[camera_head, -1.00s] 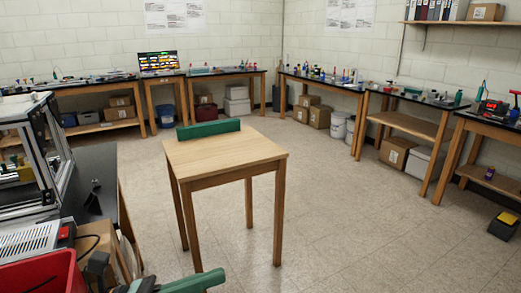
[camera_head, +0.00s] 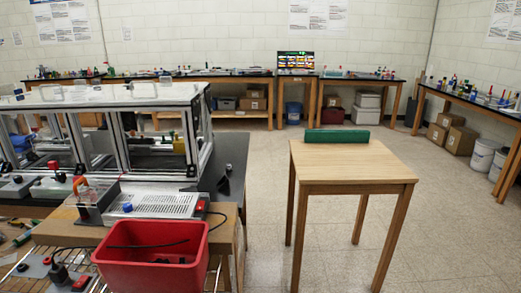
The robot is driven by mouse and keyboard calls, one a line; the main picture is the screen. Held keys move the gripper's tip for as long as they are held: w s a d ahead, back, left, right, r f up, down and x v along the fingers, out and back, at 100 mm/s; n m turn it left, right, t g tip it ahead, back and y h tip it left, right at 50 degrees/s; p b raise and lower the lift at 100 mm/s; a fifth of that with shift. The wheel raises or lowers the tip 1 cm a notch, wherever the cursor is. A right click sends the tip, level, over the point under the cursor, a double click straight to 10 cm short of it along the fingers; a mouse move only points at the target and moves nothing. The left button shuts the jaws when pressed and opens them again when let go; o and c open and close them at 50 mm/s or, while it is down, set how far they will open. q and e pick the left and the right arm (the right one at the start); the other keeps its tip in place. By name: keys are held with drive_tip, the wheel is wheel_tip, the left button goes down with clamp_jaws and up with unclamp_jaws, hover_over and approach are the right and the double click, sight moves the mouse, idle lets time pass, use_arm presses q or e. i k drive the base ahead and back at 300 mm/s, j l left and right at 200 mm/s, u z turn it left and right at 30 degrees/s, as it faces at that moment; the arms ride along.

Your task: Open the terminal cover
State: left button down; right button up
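I cannot single out a terminal cover with certainty in the head view. An aluminium extrusion frame (camera_head: 188,95) with clear panels and white handles stands on the left bench. In front of it is a grey perforated metal box (camera_head: 168,204) with a red switch at its right end. A small grey unit with an orange-tinted clear part (camera_head: 90,194) sits to the left of that box. Neither of my grippers shows in this view.
A red bin (camera_head: 150,266) stands in front of the perforated box, with a black cable over it. A wooden table (camera_head: 350,165) with a long green block (camera_head: 338,136) stands to the right. Benches (camera_head: 240,83) line the walls. The floor (camera_head: 450,230) at right is clear.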

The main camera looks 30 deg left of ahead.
sight(75, 189)
drive_tip(key=u, duration=2.05)
drive_tip(key=i+j, duration=0.1)
drive_tip(key=j, duration=0.55)
drive_tip(key=i+j, duration=0.1)
drive_tip(key=j, duration=0.6)
drive_tip(key=i+j, duration=0.1)
drive_tip(key=j, duration=0.55)
